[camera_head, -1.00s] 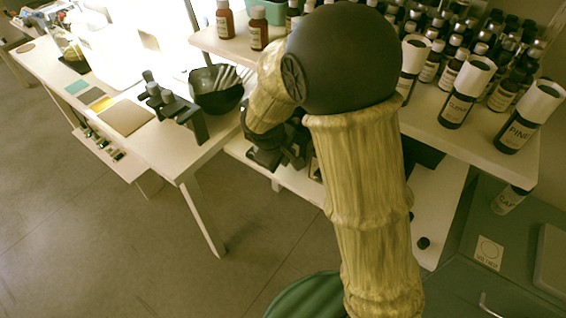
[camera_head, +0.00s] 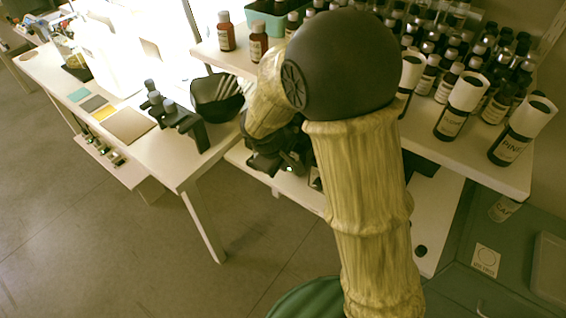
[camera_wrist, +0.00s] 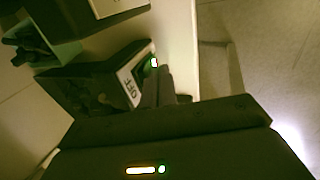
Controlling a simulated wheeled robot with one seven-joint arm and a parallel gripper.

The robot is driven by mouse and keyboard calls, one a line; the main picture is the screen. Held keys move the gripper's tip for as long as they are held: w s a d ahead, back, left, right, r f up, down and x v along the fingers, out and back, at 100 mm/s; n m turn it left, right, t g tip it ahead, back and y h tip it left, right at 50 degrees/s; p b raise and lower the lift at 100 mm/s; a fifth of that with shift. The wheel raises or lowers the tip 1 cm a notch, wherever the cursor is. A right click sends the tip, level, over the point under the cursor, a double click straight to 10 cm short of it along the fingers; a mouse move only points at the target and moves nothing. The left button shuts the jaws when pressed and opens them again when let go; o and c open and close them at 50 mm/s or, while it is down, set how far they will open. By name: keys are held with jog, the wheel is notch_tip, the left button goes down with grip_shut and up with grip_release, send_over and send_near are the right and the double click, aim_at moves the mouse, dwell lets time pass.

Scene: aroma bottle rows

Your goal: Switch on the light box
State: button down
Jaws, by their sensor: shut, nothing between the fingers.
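In the wrist view, a dark box (camera_wrist: 85,82) has a pale plate (camera_wrist: 133,88) marked "OFF". A small red, white and green spot (camera_wrist: 154,62) shows at the plate's far corner. My gripper (camera_wrist: 163,75) is shut and empty, its dark fingertips right beside the plate; I cannot tell whether they touch it. In the head view, my gripper (camera_head: 268,165) is low at the shelf's front edge, partly hidden by my arm. A very bright white area (camera_head: 105,50) lies on the left table; I cannot tell whether it is the light box.
The right shelf (camera_head: 455,150) carries many bottles, some with paper rolls. A green cabinet (camera_head: 480,290) stands at lower right. Open floor lies at lower left.

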jog(key=shift+s+a+f, duration=0.2)
jog(key=shift+s+a, duration=0.15)
jog(key=shift+s, duration=0.1)
jog(key=s+a+r+p, duration=0.1)
jog(key=s+a+r, duration=0.4)
jog(key=r, duration=0.3)
jog(key=shift+s, duration=0.8)
